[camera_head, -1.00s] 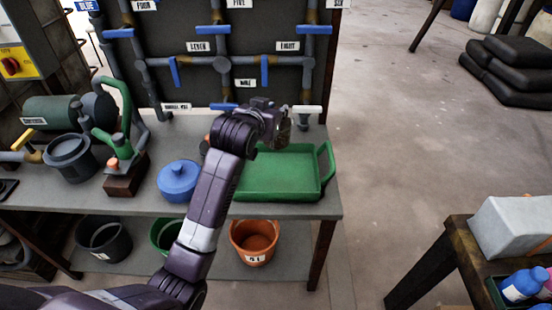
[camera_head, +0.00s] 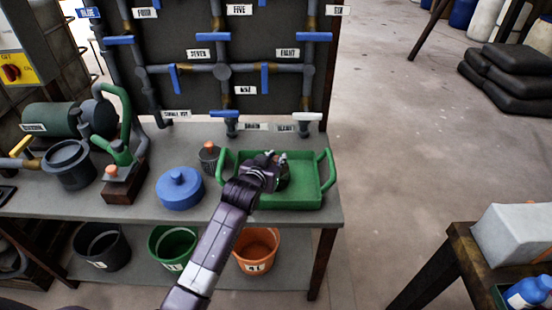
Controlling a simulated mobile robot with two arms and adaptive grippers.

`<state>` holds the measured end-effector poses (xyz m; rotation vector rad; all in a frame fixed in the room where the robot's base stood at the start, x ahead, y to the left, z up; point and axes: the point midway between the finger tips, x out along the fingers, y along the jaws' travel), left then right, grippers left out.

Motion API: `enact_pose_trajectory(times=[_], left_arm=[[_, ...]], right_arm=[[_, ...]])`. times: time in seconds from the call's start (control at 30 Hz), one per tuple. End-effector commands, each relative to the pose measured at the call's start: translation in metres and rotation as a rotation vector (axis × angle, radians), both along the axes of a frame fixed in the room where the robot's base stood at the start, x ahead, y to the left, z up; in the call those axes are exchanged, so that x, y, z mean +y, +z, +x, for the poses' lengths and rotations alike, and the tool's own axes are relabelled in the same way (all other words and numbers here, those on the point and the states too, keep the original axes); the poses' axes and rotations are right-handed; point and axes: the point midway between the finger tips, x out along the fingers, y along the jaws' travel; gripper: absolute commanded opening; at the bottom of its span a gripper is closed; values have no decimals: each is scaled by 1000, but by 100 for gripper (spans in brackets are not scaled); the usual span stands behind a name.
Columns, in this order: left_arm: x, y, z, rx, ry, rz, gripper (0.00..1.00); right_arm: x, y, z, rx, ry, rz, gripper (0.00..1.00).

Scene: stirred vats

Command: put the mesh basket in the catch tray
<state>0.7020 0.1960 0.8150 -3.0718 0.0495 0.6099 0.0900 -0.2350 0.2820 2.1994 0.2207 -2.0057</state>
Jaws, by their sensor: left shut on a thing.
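The green catch tray (camera_head: 308,198), with a raised handle at each side, sits on the right end of the grey bench. My left gripper (camera_head: 279,160) reaches over the tray from the front and is shut on the mesh basket (camera_head: 284,177). Only a small dark part of the basket shows beside the fingers; the gripper hides the rest. The basket is within the tray's outline, and I cannot tell whether it touches the tray floor. My right gripper is not in view.
A dark ribbed piece with an orange knob (camera_head: 210,155) stands just left of the tray, and a blue lidded pot (camera_head: 180,189) beyond it. Pipes with blue valve handles (camera_head: 231,114) rise behind. Buckets, including an orange one (camera_head: 257,250), stand on the lower shelf.

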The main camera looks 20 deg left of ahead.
Motion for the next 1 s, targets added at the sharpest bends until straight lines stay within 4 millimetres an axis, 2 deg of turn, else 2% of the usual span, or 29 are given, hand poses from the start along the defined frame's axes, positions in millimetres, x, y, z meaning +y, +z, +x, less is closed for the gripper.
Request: enact_pose_trajectory(times=[0.1, 0.13, 0.27, 0.67, 0.77, 1.0], left_arm=[[0, 0, 0, 1, 0, 0, 0], [0, 0, 0, 2, 0, 0, 22], [0, 0, 0, 2, 0, 0, 37], [0, 2, -6, 1, 0, 0, 37], [0, 6, -16, 1, 0, 0, 37], [2, 23, -55, 1, 0, 1, 37]], right_arm=[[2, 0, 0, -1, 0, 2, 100], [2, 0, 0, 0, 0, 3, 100], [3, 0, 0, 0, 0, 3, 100], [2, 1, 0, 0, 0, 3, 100], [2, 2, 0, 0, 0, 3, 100], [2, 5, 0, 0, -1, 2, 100]])
